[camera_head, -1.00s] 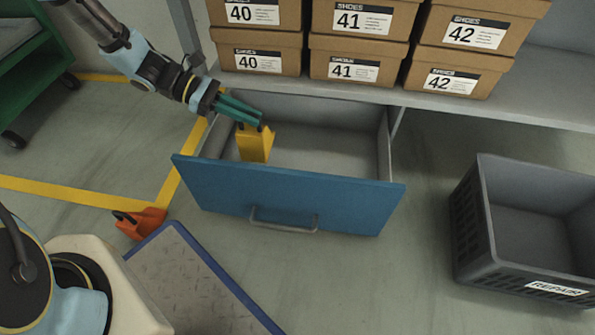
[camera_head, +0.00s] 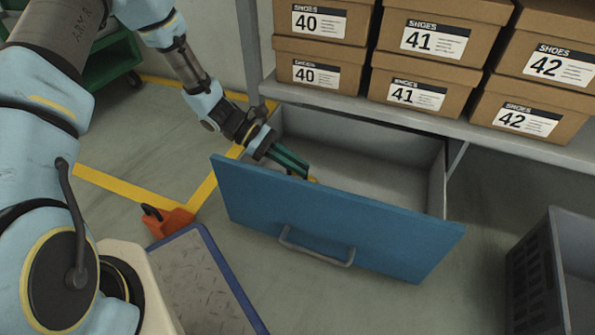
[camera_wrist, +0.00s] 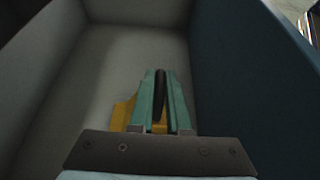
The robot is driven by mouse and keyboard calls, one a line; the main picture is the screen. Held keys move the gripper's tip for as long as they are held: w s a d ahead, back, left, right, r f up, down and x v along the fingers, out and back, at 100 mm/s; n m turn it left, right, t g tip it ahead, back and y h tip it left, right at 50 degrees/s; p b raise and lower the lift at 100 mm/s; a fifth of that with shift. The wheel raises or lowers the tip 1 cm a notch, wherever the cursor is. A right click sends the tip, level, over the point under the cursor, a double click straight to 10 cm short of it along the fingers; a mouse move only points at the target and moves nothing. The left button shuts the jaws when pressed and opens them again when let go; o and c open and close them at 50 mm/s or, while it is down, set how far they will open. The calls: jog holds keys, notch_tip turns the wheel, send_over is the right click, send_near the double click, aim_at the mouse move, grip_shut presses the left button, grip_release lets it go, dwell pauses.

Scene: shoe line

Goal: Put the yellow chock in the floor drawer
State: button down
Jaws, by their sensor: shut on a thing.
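The yellow chock (camera_wrist: 122,113) is in my gripper (camera_wrist: 160,80), inside the floor drawer. In the head view only a small yellow bit of it (camera_head: 313,179) shows above the drawer's front. My gripper (camera_head: 296,170) has green fingers, reaches down behind the front panel and is shut on the chock. The floor drawer (camera_head: 335,222) is pulled open, with a blue front and grey inside walls. In the wrist view its grey floor (camera_wrist: 125,60) lies below the fingers. Whether the chock touches the floor cannot be told.
Shoe boxes (camera_head: 418,75) stand on the shelf (camera_head: 440,122) above the drawer. A grey crate (camera_head: 545,270) is at the right. The drawer's right part is empty.

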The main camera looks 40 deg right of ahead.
jog(key=shift+f, duration=0.1)
jog(key=c, duration=0.9)
grip_release()
jog(key=shift+p+v, duration=2.6)
jog(key=shift+v, duration=3.4)
